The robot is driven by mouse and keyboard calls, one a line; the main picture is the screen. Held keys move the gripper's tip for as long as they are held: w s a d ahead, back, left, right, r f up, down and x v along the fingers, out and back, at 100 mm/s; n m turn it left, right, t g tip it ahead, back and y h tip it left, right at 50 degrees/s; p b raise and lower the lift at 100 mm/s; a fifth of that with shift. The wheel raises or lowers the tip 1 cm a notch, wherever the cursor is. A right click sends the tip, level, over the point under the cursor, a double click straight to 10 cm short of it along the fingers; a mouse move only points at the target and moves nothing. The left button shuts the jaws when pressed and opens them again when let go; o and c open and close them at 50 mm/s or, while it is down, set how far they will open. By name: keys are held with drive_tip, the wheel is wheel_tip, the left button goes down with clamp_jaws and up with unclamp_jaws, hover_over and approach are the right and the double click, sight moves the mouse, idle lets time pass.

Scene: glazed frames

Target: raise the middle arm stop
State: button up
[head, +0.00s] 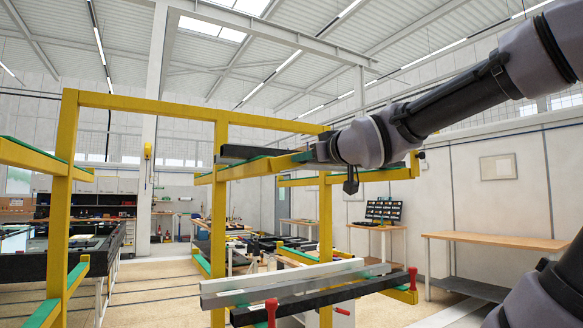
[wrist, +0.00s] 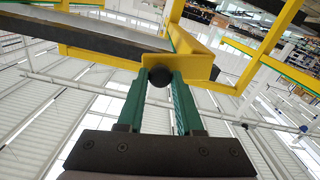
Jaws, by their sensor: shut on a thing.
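In the wrist view the green fingers of my gripper (wrist: 160,84) are closed around a round black knob (wrist: 159,76) at the end of a yellow rack arm (wrist: 200,66). I take the knob to be the middle arm stop. It sits low against the arm's end plate, and its stem is hidden. In the head view my gripper (head: 304,157) reaches the end of the middle yellow arm (head: 250,168) from the right; my wrist hides most of the stop. A dark bar (head: 245,152) rests across the arms behind it.
Lower down, a pale bar (head: 280,281) and a black bar (head: 330,298) lie on lower arms, with upright red stops (head: 271,312) at their ends. A wooden bench (head: 495,242) stands to the right.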

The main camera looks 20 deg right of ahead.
drive_tip(key=shift+s+a+r, duration=0.1)
drive_tip(key=shift+a+r, duration=0.35)
drive_tip(key=shift+r, duration=0.4)
drive_tip(key=shift+o, duration=0.4)
drive_tip(key=shift+s+a+r, duration=0.2)
drive_tip(key=shift+a+r, duration=0.4)
drive_tip(key=shift+a, duration=0.2)
drive_tip(key=shift+c, duration=0.5)
drive_tip(key=shift+s+a+r, duration=0.15)
drive_tip(key=shift+a+r, duration=0.1)
drive_tip(key=shift+a, duration=0.2)
drive_tip(key=shift+s+a+r, duration=0.15)
drive_tip(key=shift+a+r, duration=0.1)
drive_tip(key=shift+a, duration=0.2)
drive_tip(key=shift+s+a+r, duration=0.15)
drive_tip(key=shift+s+a, duration=0.05)
drive_tip(key=shift+a, duration=0.65)
drive_tip(key=o, duration=0.9)
drive_tip(key=shift+a, duration=0.1)
drive_tip(key=shift+s, duration=0.15)
